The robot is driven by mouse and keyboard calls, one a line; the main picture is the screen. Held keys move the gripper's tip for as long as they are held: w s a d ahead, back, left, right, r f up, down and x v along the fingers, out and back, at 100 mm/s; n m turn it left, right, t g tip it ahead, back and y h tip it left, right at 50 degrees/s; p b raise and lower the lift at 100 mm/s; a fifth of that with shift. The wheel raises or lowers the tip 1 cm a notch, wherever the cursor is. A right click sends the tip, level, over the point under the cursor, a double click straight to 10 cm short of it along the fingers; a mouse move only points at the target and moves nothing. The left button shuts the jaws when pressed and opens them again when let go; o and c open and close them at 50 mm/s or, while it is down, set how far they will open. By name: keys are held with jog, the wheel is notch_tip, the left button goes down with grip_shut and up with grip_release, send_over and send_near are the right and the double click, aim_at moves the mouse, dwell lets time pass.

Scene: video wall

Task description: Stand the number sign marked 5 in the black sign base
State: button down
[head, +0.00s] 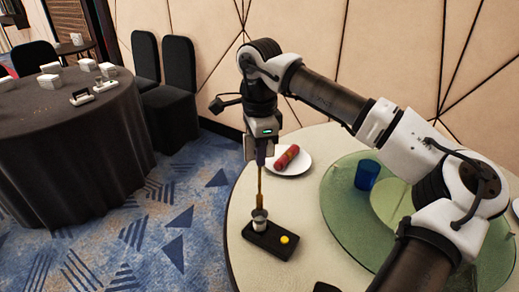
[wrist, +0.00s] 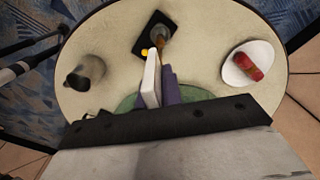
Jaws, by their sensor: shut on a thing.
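My gripper (head: 261,158) points straight down over the left of the round table. It is shut on a thin gold upright piece (head: 259,187), apparently the number sign seen edge-on; no 5 is readable. Its lower end meets or overlaps a small silver cup-like piece (head: 259,220) on a flat black base (head: 268,242); I cannot tell whether they touch. A yellow round spot (head: 285,239) is on the base's right part. In the wrist view the black base (wrist: 143,38) lies beyond my fingertips (wrist: 160,75), with an amber piece (wrist: 160,36) over it.
A white plate (head: 303,165) with a red roll (head: 287,157) lies behind the base. A green glass turntable (head: 335,190) carries a blue cup (head: 367,174). A dark metal jug (wrist: 85,72) stands on the table's near side. Cream tabletop (head: 300,200) is clear around the base.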

jog(key=b, duration=0.4)
send_over(260, 194)
jog(key=shift+w+f, duration=0.2)
jog(key=shift+f, duration=2.85)
jog(key=shift+f+b, duration=1.5)
jog(key=shift+f, duration=0.55)
jog(key=c, duration=1.5)
grip_release()
notch_tip(260, 194, up, 14)
jog(key=shift+f, duration=0.1)
jog(key=shift+s, duration=0.1)
